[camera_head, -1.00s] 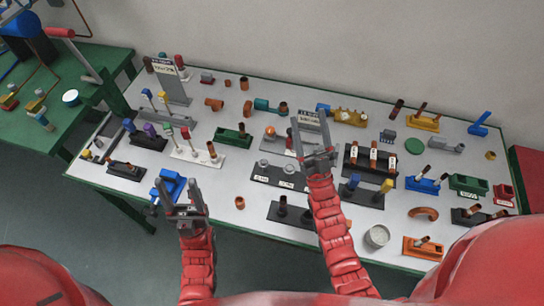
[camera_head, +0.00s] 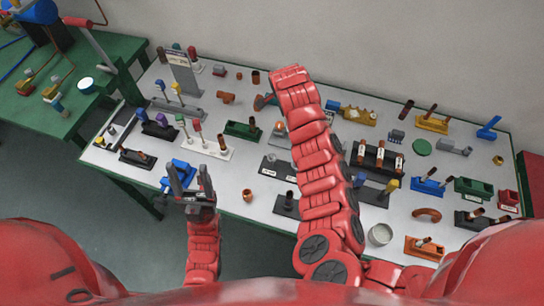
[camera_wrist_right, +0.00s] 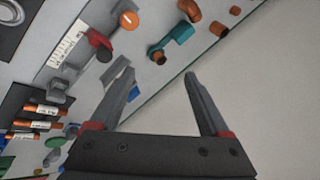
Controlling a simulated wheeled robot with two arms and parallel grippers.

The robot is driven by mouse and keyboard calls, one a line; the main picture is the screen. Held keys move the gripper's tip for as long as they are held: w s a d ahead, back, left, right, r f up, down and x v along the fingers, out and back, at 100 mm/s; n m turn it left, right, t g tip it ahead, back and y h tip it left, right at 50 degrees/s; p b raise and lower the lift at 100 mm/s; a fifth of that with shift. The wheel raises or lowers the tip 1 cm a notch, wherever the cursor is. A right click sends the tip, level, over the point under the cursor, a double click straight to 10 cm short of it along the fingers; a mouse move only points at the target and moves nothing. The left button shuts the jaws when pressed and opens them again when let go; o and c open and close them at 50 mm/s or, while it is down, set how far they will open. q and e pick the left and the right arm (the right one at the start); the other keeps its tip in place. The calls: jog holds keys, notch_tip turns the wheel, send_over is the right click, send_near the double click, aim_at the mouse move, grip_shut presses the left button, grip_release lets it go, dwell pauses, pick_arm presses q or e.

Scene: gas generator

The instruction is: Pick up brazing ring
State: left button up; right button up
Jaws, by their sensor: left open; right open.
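I cannot tell for sure which part is the brazing ring. A small copper ring-like piece (camera_head: 247,196) lies near the front edge of the table, and a small brass ring-like piece (camera_head: 498,160) lies at the far right. My left gripper (camera_head: 189,176) is open and empty at the table's front edge, left of the copper piece. My right gripper (camera_wrist_right: 160,78) is open and empty in the right wrist view, its fingers pointing toward the table's edge and the wall. In the head view my right forearm hides it.
The white-topped table (camera_head: 330,230) is crowded with holders, copper tubes and fittings. In the right wrist view a teal fitting (camera_wrist_right: 175,40) lies beyond the left finger. A green bench (camera_head: 100,95) stands at the left. A grey cup (camera_head: 380,234) stands near the front.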

jog(key=s+a+r+m+g, duration=0.2)
jog(key=s+g, duration=0.1)
jog(key=s, duration=0.3)
jog(key=s+a+r+m+g, duration=0.2)
jog(key=s+g, duration=0.1)
jog(key=s, duration=0.4)
jog(key=b, duration=0.9)
send_over(272, 156)
notch_tip(272, 156, down, 9)
jog(key=shift+s+d+f+m, duration=0.1)
jog(key=shift+d+f+m, duration=0.1)
jog(key=shift+f, duration=0.25)
jog(key=shift+s+d+f+m, duration=0.1)
jog(key=shift+d+f, duration=0.05)
jog(key=shift+f, duration=0.25)
jog(key=shift+a+f+p, duration=0.1)
jog(key=shift+f+p, duration=0.55)
jog(key=shift+p, duration=0.15)
jog(key=shift+f+p, duration=0.45)
jog(key=shift+f, duration=0.05)
jog(key=f, duration=0.1)
jog(key=f+p, duration=0.1)
jog(key=f, duration=0.2)
jog(key=shift+w+a+p, duration=0.15)
jog(key=shift+a+p, duration=0.1)
jog(key=shift+p, duration=0.1)
jog(key=shift+f, duration=0.35)
jog(key=shift+f, duration=0.2)
